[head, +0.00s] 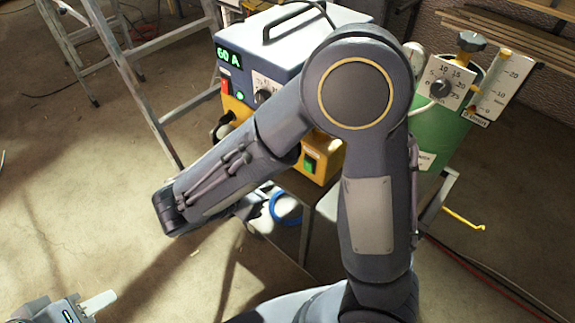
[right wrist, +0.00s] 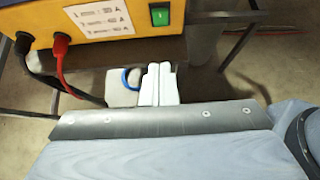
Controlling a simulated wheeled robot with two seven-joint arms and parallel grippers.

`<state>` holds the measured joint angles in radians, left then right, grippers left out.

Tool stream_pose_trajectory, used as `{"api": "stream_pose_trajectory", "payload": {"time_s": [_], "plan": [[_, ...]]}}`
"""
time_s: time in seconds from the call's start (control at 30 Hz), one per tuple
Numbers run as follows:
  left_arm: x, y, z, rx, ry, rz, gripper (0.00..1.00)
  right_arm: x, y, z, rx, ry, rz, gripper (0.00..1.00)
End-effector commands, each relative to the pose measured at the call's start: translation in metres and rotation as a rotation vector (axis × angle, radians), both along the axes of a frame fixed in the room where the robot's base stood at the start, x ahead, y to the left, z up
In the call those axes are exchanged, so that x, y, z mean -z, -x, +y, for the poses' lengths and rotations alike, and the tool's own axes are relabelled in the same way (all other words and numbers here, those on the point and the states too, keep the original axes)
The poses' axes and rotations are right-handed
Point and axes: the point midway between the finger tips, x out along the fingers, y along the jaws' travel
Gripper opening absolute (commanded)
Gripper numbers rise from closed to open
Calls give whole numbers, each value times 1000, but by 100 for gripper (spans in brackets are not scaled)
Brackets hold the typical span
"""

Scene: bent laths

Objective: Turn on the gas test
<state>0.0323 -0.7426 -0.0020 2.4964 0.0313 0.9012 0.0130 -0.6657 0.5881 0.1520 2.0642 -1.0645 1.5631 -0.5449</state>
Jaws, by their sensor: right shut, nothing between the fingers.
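A welding machine (head: 290,50) with a grey-blue top part shows "60 A" on its display. Its front has a red switch (head: 226,88), a small green light (head: 239,96) and a dial (head: 264,88). The yellow lower part (head: 237,108) has a green rocker switch (head: 310,163), which also shows in the right wrist view (right wrist: 160,16). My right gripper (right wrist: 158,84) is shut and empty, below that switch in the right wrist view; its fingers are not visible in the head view. My left gripper (head: 98,303) is at the lower left, away from the machine; its opening is unclear.
A green gas cylinder (head: 432,140) with a dial plate (head: 445,82) and scale (head: 502,85) stands right of the machine. Red and black plugs with cables (right wrist: 60,45) leave the yellow part. A ladder (head: 125,60) stands at left. My right arm hides part of the machine.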

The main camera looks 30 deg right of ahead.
Motion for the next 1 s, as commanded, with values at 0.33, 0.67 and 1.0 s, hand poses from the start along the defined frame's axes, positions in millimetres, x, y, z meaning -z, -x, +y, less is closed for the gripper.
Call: {"api": "stream_pose_trajectory", "payload": {"time_s": [0.33,0.67,1.0], "plan": [[1,0,0,0,0,0,36,4,-2,-6,6,-1,0,0],[7,0,0,0,0,0,36,42,-19,-51,10,-2,3,0],[5,0,0,0,0,0,36,56,-40,-100,9,-5,-2,0]]}}
